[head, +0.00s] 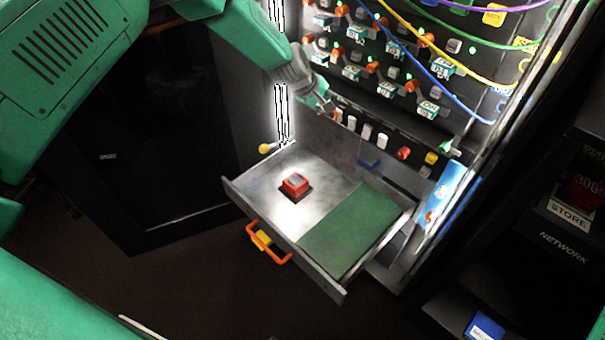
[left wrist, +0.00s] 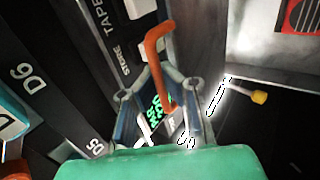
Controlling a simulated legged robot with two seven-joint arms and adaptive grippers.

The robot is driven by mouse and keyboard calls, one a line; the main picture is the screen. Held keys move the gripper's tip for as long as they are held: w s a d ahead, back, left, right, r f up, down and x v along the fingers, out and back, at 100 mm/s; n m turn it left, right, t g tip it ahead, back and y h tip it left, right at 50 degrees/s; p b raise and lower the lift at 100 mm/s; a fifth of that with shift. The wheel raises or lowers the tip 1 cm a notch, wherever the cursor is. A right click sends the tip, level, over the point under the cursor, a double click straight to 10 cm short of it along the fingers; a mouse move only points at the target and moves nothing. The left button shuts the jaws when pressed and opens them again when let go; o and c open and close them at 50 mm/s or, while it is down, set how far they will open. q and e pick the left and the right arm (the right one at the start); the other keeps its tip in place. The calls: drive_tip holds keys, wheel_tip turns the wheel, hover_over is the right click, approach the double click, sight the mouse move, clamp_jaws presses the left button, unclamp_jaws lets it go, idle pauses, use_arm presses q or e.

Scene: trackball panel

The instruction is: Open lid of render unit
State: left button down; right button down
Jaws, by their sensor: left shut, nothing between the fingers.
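My left gripper (head: 326,105) is shut and empty, close to the lower row of switches on the lit panel (head: 345,95). In the left wrist view its fingers (left wrist: 156,76) are near an orange lever (left wrist: 157,48), which shows just beyond and between them; I cannot tell whether they touch it. An open metal drawer (head: 262,172) sticks out below the panel, with a red button (head: 295,185), a green pad (head: 350,228) and an orange front handle (head: 268,243). No lid or label of a render unit can be made out. My right gripper is not in view.
Blue, yellow and purple cables (head: 432,95) hang across the panel. A yellow-tipped knob (head: 265,148) sticks out left of the drawer. A dark cabinet door (head: 140,150) stands at left. Dark shelves marked STORE and NETWORK (head: 563,247) are at right. The dark floor in front is clear.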

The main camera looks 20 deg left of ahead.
sight(339, 106)
use_arm(q)
drive_tip(key=shift+w+d, duration=0.15)
drive_tip(key=shift+w, duration=0.15)
drive_tip(key=shift+r, duration=0.1)
drive_tip(key=shift+w+d+f+b, duration=0.1)
drive_tip(key=shift+w+d+b, duration=0.25)
drive_tip(key=shift+w, duration=0.35)
drive_tip(key=shift+w+d+f+b, duration=0.1)
drive_tip(key=shift+w+d+b, duration=0.2)
drive_tip(key=shift+w, duration=0.4)
drive_tip(key=shift+r, duration=0.1)
drive_tip(key=c, duration=2.3)
unclamp_jaws()
